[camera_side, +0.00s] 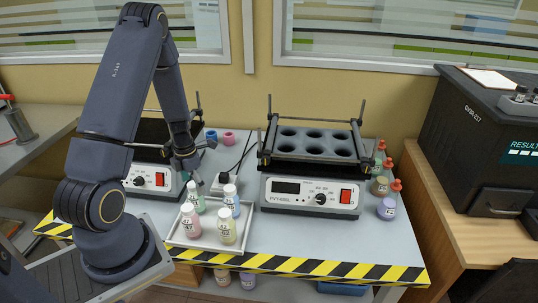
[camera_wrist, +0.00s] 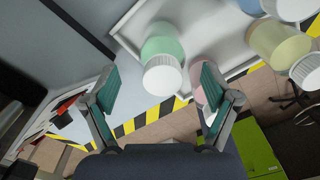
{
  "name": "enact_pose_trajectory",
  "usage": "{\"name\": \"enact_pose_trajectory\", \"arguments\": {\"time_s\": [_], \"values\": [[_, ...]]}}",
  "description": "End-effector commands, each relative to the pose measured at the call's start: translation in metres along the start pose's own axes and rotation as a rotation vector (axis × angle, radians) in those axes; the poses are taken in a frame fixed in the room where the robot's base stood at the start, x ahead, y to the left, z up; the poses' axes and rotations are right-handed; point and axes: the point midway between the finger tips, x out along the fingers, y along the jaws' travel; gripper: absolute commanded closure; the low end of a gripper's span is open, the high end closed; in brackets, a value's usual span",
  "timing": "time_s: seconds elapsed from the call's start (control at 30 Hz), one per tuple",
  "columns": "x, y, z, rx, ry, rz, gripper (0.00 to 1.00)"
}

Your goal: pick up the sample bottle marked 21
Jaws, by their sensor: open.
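A white tray (camera_side: 180,238) holds several small white-capped bottles: green (camera_side: 197,204), blue (camera_side: 231,208), pink (camera_side: 190,228) and yellow (camera_side: 227,236). Their labels are too small to read surely, so I cannot tell which is marked 21. My gripper (camera_side: 187,165) is open and empty, above and just behind the green bottle in the side view. In the wrist view, the green bottle (camera_wrist: 160,42) and its cap show between the open fingers (camera_wrist: 161,75), apart from them. The pink bottle (camera_wrist: 198,94) is partly hidden by the right finger; the yellow bottle (camera_wrist: 278,44) is farther right.
A heater with a holed block (camera_side: 310,143) stands right of the tray, another device (camera_side: 150,178) behind my arm. Red-topped bottles (camera_side: 386,208) stand at the right table edge. Striped tape (camera_side: 300,265) marks the front edge.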

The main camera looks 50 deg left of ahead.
Motion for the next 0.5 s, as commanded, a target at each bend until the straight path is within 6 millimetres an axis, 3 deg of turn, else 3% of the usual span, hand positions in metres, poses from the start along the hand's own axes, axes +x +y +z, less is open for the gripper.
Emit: {"name": "enact_pose_trajectory", "arguments": {"time_s": [0.2, 0.5], "values": [[0.031, -0.003, -0.001, -0.002, 0.003, -0.002, 0.13], [0.035, -0.003, 0.000, -0.001, 0.000, 0.000, 0.16]]}}
